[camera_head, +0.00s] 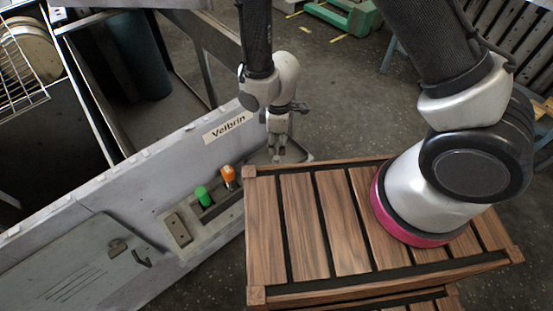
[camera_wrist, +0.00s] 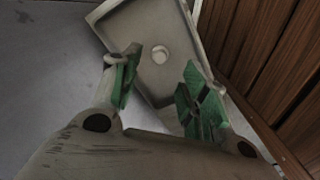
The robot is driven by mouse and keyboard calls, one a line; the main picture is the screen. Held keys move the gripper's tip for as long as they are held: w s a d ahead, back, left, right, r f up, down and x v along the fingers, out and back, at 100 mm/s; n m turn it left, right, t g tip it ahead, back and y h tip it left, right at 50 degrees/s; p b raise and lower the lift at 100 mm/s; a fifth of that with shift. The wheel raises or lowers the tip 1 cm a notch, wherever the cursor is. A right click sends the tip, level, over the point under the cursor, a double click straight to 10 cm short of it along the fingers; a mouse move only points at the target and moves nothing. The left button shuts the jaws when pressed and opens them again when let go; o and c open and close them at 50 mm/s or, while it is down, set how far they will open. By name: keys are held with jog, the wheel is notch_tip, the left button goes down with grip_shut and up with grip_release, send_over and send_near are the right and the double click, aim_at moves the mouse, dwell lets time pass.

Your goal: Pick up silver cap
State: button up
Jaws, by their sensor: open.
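The silver cap (camera_wrist: 160,55) is a small, pale round piece in the wrist view. It sits inside a shallow grey tray (camera_wrist: 122,16) with raised edges. My gripper (camera_wrist: 160,78) is open, with its two green-padded fingers apart. In this view the cap appears between and just beyond the fingertips, with nothing between the pads. The exact height above the cap cannot be told. In the head view my gripper (camera_head: 278,148) points down beside the grey housing, and the cap cannot be made out there.
A wooden slatted surface (camera_head: 295,225) lies right of the tray, close to my gripper. The grey housing wall (camera_head: 150,185) stands to the left. A green knob (camera_head: 203,196) and an orange knob (camera_head: 229,176) stick up from a panel nearby.

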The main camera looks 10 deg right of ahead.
aim_at(276, 157)
jog(key=f, duration=0.7)
jog(key=shift+a+f, duration=0.25)
jog(key=shift+f, duration=0.1)
grip_shut()
